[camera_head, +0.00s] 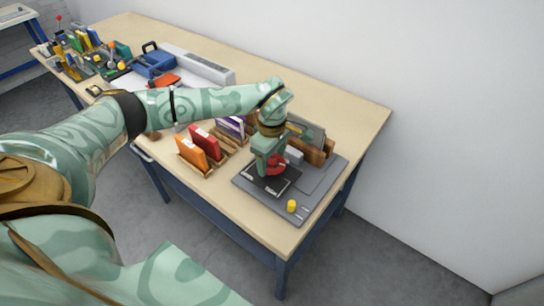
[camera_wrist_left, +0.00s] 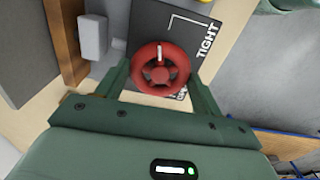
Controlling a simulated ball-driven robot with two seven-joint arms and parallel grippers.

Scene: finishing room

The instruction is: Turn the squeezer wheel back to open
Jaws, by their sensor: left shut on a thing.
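The red squeezer wheel (camera_head: 276,166) sits on a black plate (camera_head: 269,184) near the right end of the bench. In the left wrist view, the wheel (camera_wrist_left: 160,74) shows a white mark at its top. White lettering "TIGHT" stands on the black plate (camera_wrist_left: 150,22) to the wheel's upper right. Other lettering below right is mostly hidden by the wheel and a finger. My left gripper (camera_head: 268,168) reaches down onto the wheel. Its fingers (camera_wrist_left: 162,82) are shut on the rim, one on each side. My right gripper is out of view.
A grey base mat (camera_head: 310,200) lies under the squeezer, with a yellow knob (camera_head: 291,206) near its front. A wooden holder (camera_head: 318,155) stands close behind. Orange (camera_head: 191,153) and red (camera_head: 205,140) cases stand left.

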